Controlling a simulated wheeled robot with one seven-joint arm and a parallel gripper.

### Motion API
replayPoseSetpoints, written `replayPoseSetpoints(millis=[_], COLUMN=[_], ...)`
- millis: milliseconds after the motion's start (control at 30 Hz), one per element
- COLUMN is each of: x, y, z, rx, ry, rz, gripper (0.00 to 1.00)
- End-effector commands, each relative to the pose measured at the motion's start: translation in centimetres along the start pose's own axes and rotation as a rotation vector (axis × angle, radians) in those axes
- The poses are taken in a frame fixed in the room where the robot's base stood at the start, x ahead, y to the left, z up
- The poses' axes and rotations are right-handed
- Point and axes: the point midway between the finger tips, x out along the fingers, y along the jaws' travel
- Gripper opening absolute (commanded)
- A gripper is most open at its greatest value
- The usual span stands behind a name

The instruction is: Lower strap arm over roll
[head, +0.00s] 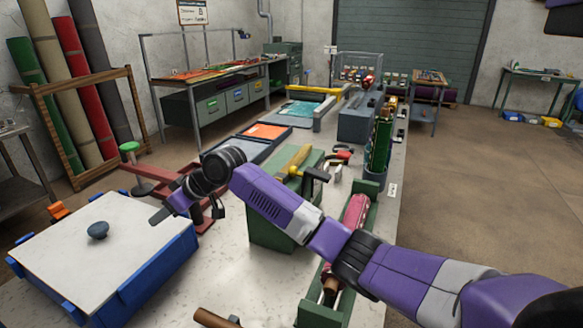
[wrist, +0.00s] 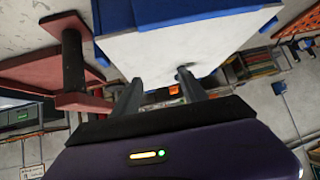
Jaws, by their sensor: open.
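A pink-red roll (head: 356,212) lies in a green cradle (head: 364,238) at the near middle of the bench, partly hidden behind my arm. I cannot clearly make out a strap arm. A brown handle-like end (head: 214,318) shows at the bottom edge. My gripper (head: 188,212) is open, its fingers apart with nothing seen between them. It is left of the roll, by a dark red frame (head: 160,170) and the blue box with a white lid (head: 85,245). In the wrist view my gripper (wrist: 158,88) points toward the white lid (wrist: 165,50), with the red frame (wrist: 45,75) at left.
A green block (head: 285,225) with a yellow-and-black tool (head: 300,165) stands between my gripper and the roll. Trays (head: 268,132) line the bench. Floor to the right (head: 480,180) is clear.

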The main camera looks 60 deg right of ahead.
Motion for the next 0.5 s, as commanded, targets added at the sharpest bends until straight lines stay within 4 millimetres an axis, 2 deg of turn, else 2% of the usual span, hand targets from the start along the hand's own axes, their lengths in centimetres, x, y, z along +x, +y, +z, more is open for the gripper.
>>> replayPoseSetpoints(millis=[33, 167, 267, 400, 500], x=[-1.4, -5.3, -9.4, -16.5, -22.0], y=[2.6, 7.9, 11.9, 16.8, 19.0], z=[0.1, 1.1, 2.0, 3.3, 4.6], rx=[-0.018, -0.044, -0.049, -0.025, 0.013], ry=[-0.057, -0.216, -0.338, -0.516, -0.649], rz=[0.025, 0.07, 0.108, 0.156, 0.164], gripper=[0.51, 0.51, 0.51, 0.51, 0.51])
